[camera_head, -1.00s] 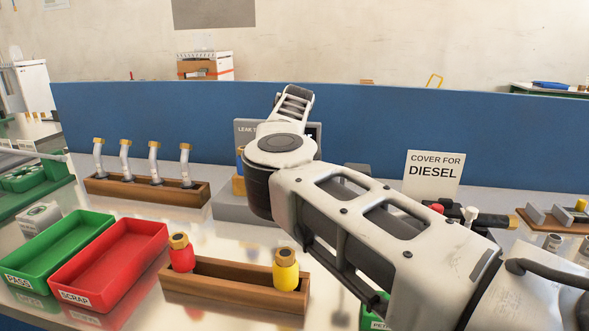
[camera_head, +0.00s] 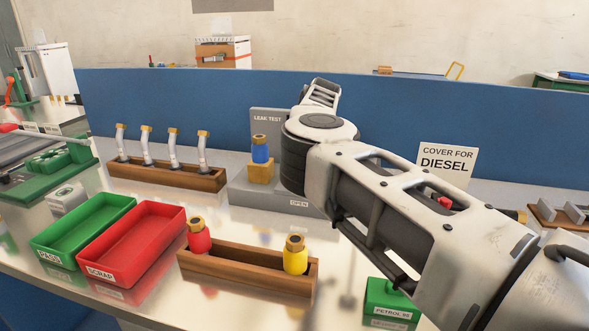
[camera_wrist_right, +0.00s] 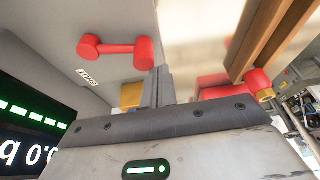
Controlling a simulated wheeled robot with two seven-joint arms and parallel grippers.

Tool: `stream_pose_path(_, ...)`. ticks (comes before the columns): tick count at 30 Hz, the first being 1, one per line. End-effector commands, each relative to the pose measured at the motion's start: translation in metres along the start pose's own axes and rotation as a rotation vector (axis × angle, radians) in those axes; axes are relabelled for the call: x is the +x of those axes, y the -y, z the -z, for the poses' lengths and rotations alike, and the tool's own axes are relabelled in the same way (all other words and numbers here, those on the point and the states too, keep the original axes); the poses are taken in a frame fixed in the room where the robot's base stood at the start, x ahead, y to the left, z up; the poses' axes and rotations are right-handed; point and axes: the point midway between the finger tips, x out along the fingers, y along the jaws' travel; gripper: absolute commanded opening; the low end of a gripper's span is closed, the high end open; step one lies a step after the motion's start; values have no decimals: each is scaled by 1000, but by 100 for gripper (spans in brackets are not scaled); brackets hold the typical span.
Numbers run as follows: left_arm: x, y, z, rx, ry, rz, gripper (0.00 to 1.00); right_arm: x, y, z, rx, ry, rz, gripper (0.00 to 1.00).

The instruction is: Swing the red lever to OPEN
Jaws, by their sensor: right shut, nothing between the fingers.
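The red lever (camera_wrist_right: 118,48) shows in the right wrist view on a grey face, a thick red cylinder at its right end. A label reading SHUT (camera_wrist_right: 88,78) lies just below its left end. My right gripper (camera_wrist_right: 158,78) is shut and empty, its fingertips close to that thick end; I cannot tell whether they touch. In the head view the grey LEAK TEST stand (camera_head: 240,197) has an OPEN label (camera_head: 299,204) on its front. My right arm hides part of the stand, the lever and the gripper there. My left gripper is out of view.
A blue bottle-like part (camera_head: 260,150) sits on the stand's yellow block. A wooden holder (camera_head: 230,270) with red and yellow parts stands in front. Red SCRAP (camera_head: 112,276) and green PASS (camera_head: 48,258) trays lie left. A lit display (camera_wrist_right: 30,130) is beside the gripper.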

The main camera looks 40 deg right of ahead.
Motion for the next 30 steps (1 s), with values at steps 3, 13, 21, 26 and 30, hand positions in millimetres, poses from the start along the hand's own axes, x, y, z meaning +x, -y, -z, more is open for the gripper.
stream_pose_path(3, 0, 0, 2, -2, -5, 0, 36, 0, 5, 1, 2, 0, 0, 0)
stream_pose_path(13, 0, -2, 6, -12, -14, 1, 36, 0, 6, 0, 1, -1, 0, 0)
stream_pose_path(21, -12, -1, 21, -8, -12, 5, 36, -31, 4, 2, 5, -2, -1, 0)
stream_pose_path(26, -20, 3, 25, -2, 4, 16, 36, -65, 2, 1, 9, -2, -4, 0)
stream_pose_path(30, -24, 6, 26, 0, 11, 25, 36, -86, 0, -1, 12, -1, -3, 0)
